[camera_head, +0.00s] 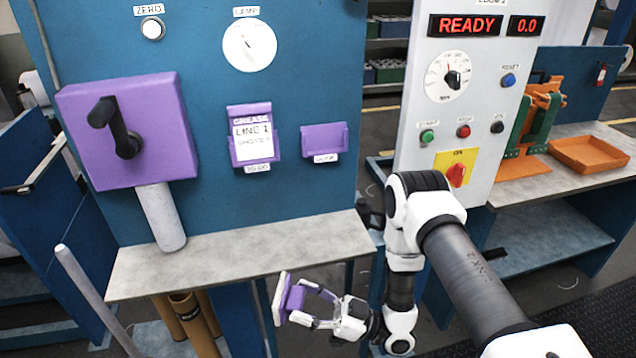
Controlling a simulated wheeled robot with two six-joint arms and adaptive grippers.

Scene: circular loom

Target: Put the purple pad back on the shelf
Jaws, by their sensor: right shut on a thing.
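The purple pad (294,298) has a pale face on its left side. My right gripper (306,302) is shut on it, with the fingers pointing left. The pad is tilted and appears just below and in front of the front edge of the grey shelf (240,258), with a gap to the edge in the picture. The shelf juts from the blue panel and its top is bare, except for a pale cylinder end at its left. My left gripper is not in view.
A purple box with a black crank (125,132) is above the shelf's left part. A purple card holder (253,135) and a small purple tray (324,138) are on the panel. Brown tubes (193,318) stand below the shelf. A control panel (462,110) is at right.

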